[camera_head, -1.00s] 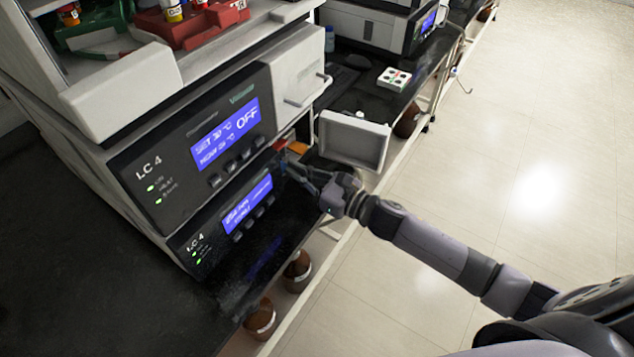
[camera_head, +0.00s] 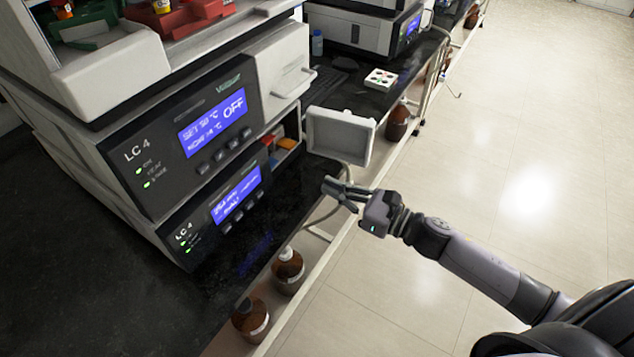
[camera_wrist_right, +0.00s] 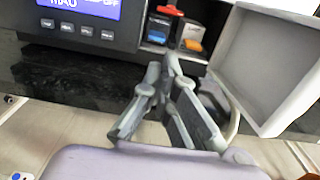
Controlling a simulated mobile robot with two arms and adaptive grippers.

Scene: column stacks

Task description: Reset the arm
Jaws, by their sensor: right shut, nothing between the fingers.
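My right gripper (camera_head: 335,190) is at the front edge of the black bench, clear of the instrument stack. Its fingers are together with nothing between them. In the right wrist view the shut fingers (camera_wrist_right: 166,75) point toward the open lower compartment. My right arm (camera_head: 450,250) reaches in from the lower right of the head view. My left gripper is not in view.
The LC 4 stack (camera_head: 150,215) stands left, its white door (camera_head: 340,137) open beside a compartment with an orange item (camera_head: 285,144). Brown bottles (camera_head: 288,270) stand below the bench edge. A tray with coloured spots (camera_head: 380,79) lies farther back. The right floor is clear.

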